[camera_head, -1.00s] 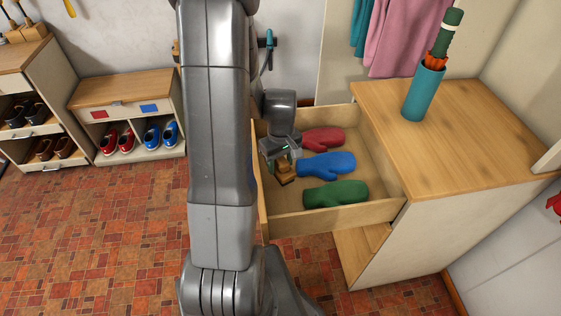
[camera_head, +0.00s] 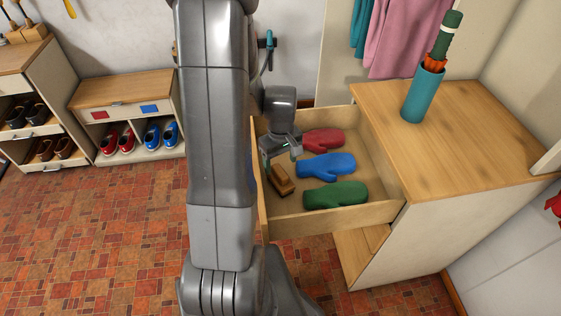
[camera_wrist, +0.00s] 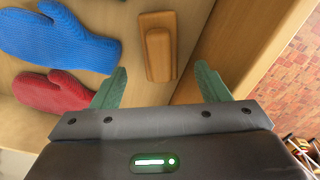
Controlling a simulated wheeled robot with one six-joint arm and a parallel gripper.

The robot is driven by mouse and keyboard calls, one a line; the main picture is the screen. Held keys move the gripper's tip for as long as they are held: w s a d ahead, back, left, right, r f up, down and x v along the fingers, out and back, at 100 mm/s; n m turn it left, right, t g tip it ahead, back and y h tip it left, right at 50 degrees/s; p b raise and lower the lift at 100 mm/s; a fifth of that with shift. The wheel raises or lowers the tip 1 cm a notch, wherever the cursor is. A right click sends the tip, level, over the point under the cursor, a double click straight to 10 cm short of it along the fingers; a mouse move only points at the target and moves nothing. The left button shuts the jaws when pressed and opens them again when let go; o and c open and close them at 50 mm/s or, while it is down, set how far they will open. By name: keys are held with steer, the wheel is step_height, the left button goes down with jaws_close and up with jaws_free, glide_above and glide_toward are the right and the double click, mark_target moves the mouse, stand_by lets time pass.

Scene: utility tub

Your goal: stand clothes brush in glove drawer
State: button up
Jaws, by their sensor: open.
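The clothes brush (camera_head: 281,180), a small brown wooden block with a raised handle, is inside the open glove drawer (camera_head: 330,220), near its left side. In the wrist view the brush (camera_wrist: 158,48) lies beyond the fingertips, roughly centred between them. My gripper (camera_wrist: 160,82) is open, with its two green fingers apart and nothing between them. In the head view my gripper (camera_head: 280,157) is just behind the brush, apart from it as far as I can see. I cannot tell for sure whether the brush stands or lies flat.
A red mitten (camera_head: 324,140), a blue mitten (camera_head: 327,165) and a green mitten (camera_head: 336,195) lie in the drawer to the right of the brush. A teal umbrella holder (camera_head: 422,95) stands on the cabinet top (camera_head: 460,130). The drawer walls are close around my gripper.

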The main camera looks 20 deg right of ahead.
mark_target(281, 171)
step_height(281, 171, up, 11)
stand_by(0.3)
